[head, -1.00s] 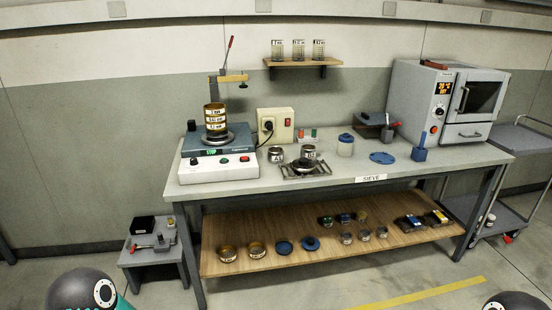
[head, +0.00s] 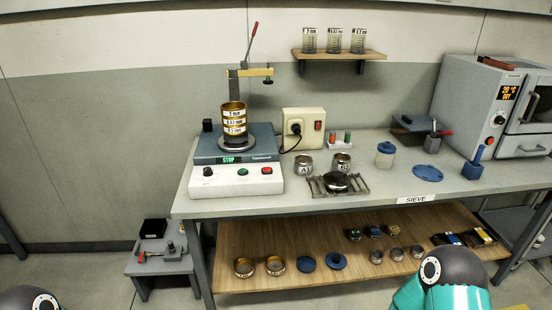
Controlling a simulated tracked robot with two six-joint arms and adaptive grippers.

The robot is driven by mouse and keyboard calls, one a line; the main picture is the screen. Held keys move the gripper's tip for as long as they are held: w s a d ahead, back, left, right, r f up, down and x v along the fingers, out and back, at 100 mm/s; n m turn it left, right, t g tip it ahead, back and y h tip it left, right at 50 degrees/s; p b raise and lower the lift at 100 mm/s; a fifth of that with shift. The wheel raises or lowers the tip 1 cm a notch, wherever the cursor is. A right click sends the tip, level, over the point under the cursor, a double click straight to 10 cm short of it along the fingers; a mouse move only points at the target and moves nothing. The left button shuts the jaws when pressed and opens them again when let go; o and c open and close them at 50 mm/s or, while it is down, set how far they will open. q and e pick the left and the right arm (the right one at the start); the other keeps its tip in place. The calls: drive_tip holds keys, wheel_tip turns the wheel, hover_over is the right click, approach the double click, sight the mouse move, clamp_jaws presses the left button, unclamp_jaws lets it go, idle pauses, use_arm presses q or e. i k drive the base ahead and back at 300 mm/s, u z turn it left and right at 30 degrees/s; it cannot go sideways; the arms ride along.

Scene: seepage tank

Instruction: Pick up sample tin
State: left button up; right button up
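Two small metal sample tins stand on the bench behind the burner stand: one labelled A1 (head: 304,167) and one that seems labelled A2 or B2 (head: 341,163). Both stand upright and apart from each other. Several smaller tins (head: 396,254) stand on the lower shelf at the right, too small to read. Neither gripper shows in the head view.
A wall shelf (head: 340,54) holds three beakers. A low stool (head: 160,256) stands at left.

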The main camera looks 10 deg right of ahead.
sight(303, 165)
drive_tip(key=z, duration=0.3)
drive_tip(key=i, duration=1.05)
drive_tip(key=z, duration=0.7)
drive_tip(key=k, duration=0.8)
drive_tip(key=z, duration=0.15)
drive_tip(key=i, duration=0.65)
